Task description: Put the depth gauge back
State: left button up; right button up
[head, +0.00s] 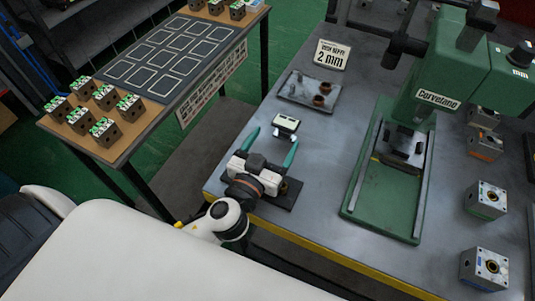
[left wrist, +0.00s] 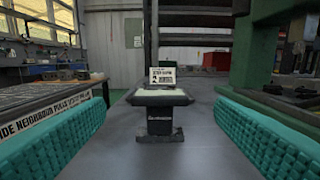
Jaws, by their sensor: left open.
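The depth gauge (head: 286,123), a small dark device with a pale display face, is on the grey workbench (head: 225,181). In the left wrist view the gauge (left wrist: 160,98) shows upright near the middle, ahead between the two teal fingers. My left gripper (head: 271,146) is open and empty, with its fingers spread on the near side of the gauge; I see no contact. A dark pad (head: 288,197) lies beside the gripper, partly hidden by it. My right gripper is not in view.
A "2 mm" sign (head: 332,55) and a grey plate (head: 309,91) with two brown round parts are behind the gauge. A green press (head: 385,190) stands to the right, with several metal valve blocks (head: 485,199) beyond. A side table (head: 150,110) with blocks is at left.

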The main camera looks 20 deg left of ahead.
pick_arm(q)
jog(key=shift+s, duration=1.35)
dwell(0.4)
